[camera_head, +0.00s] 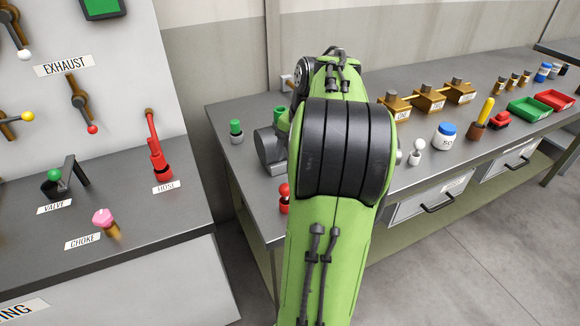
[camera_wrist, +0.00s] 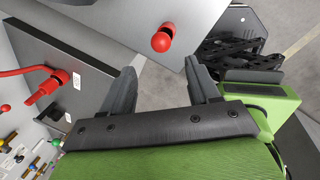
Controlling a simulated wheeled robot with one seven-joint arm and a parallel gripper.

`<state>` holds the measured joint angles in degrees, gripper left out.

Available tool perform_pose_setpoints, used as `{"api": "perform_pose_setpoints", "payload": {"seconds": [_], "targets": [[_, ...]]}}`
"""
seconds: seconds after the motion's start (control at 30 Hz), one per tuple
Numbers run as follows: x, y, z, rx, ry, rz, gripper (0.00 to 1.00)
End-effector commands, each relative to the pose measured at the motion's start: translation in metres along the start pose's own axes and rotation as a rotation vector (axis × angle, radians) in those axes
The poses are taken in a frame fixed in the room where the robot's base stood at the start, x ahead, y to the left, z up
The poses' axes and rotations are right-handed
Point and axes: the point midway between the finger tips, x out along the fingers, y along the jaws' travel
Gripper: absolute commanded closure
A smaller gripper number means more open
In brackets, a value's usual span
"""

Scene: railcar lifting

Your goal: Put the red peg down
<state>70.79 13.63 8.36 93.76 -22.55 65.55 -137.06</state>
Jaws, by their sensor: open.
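The red peg (camera_head: 285,196) stands on the workbench near its front left edge, partly hidden by my green arm in the head view. In the wrist view, the red peg (camera_wrist: 161,41) shows its rounded red head over the grey bench top, just beyond the fingertips. My gripper (camera_wrist: 160,67) is open, with its two dark fingers apart and nothing between them. The peg's head lies apart from both fingers. My gripper is hidden behind my arm in the head view.
A green peg (camera_head: 236,131) stands at the workbench's back left. The panel desk (camera_head: 150,215) with the red hose lever (camera_head: 157,150) and pink choke knob (camera_head: 104,220) is to the left, across a gap. A white jar (camera_head: 444,136) and trays stand right.

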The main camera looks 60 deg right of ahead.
Motion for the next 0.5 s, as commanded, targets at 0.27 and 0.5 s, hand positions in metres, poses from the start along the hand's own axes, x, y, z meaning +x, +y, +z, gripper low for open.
{"api": "perform_pose_setpoints", "payload": {"seconds": [0.27,0.5], "targets": [[-0.007,0.006,-0.009,0.023,-0.004,-0.001,0.4],[-0.026,0.054,-0.152,0.543,-0.06,0.058,0.4]]}}
